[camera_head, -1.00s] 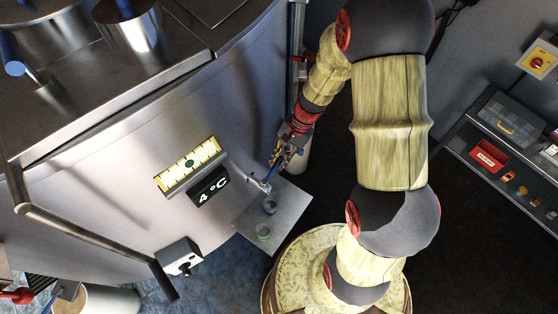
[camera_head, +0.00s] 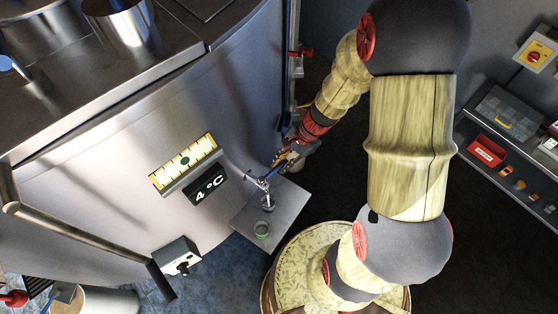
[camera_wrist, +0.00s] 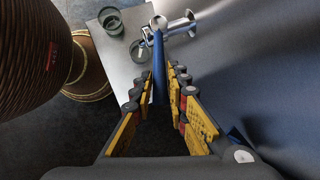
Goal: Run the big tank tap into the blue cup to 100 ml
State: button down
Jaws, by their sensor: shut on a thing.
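The big tank (camera_head: 110,165) fills the left of the head view, with a metal tap (camera_head: 258,182) low on its wall. The tap also shows at the top of the wrist view (camera_wrist: 178,26). My gripper (camera_head: 283,161) is shut on the tap's blue lever (camera_wrist: 158,70), which runs between the fingers in the wrist view (camera_wrist: 160,82). A small cup (camera_head: 268,206) stands under the spout, partly hidden by it in the wrist view (camera_wrist: 139,52). A pale streak like running liquid shows between spout and cup. The cup's colour and level are unclear.
A greenish cup (camera_head: 261,230) stands beside it on the metal shelf (camera_head: 286,212). A 4 °C display (camera_head: 209,188) and a grey box (camera_head: 178,257) are on the tank wall. Racks with a red bin (camera_head: 486,151) stand at the right.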

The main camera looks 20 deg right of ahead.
jog(key=shift+s+m, duration=0.2)
jog(key=shift+m, duration=0.1)
jog(key=c, duration=1.7)
grip_release()
jog(key=v, duration=1.2)
jog(key=shift+s, duration=0.15)
